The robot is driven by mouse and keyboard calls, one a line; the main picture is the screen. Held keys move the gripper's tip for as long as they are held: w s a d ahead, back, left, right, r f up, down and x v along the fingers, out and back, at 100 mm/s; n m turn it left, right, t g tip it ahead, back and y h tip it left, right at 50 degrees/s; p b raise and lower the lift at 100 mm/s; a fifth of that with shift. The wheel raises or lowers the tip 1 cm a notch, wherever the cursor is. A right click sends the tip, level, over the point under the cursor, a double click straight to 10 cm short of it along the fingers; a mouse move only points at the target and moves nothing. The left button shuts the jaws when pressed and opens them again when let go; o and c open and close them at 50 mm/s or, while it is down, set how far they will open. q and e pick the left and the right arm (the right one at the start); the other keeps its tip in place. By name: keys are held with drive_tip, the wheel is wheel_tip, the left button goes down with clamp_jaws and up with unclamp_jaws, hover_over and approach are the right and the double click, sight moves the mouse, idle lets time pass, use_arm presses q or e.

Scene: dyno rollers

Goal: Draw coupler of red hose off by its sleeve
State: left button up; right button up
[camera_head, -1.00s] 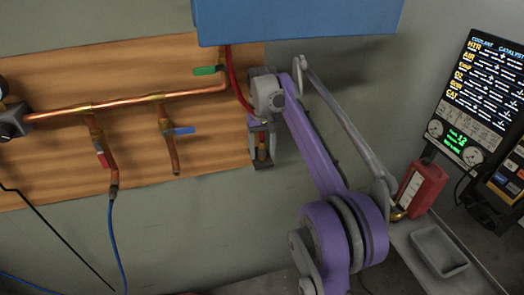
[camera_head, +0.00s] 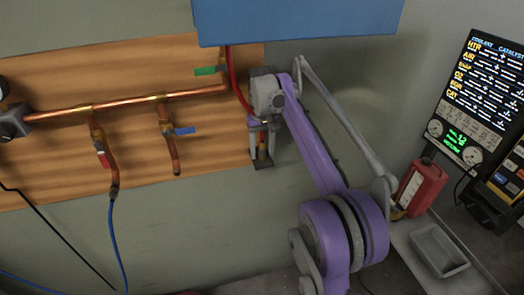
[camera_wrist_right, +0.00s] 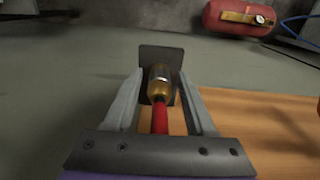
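The red hose (camera_head: 233,80) comes down from beneath the blue box and curves into my right gripper (camera_head: 262,150). In the right wrist view the red hose (camera_wrist_right: 160,118) runs out between the fingers to its coupler (camera_wrist_right: 158,85), which is brass near the hose and silvery farther out. My right gripper (camera_wrist_right: 160,85) has one grey finger on each side of the coupler. I cannot tell whether the fingers press on the sleeve. A dark plate (camera_wrist_right: 160,53) shows beyond the coupler and hides what is behind it. My left gripper is not in view.
A copper pipe (camera_head: 125,101) with red, blue and green valve levers runs across the wooden board (camera_head: 60,65). A blue hose (camera_head: 115,235) hangs from the left branch. The blue box (camera_head: 300,20) overhangs the gripper. A red canister (camera_head: 422,187) and grey tray (camera_head: 438,250) stand right.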

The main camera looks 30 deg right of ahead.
sight(263, 142)
clamp_jaws()
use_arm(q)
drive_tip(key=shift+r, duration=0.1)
use_arm(e)
drive_tip(key=shift+r, duration=0.2)
idle(1.1)
drive_tip(key=shift+r+p, duration=1.55)
drive_tip(key=shift+r, duration=1.3)
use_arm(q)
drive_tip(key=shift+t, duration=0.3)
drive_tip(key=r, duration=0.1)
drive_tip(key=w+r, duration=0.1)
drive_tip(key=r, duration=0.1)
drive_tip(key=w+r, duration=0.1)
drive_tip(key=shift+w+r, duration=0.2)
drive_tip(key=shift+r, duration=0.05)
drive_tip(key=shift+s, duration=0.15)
use_arm(e)
drive_tip(key=shift+s+f, duration=0.1)
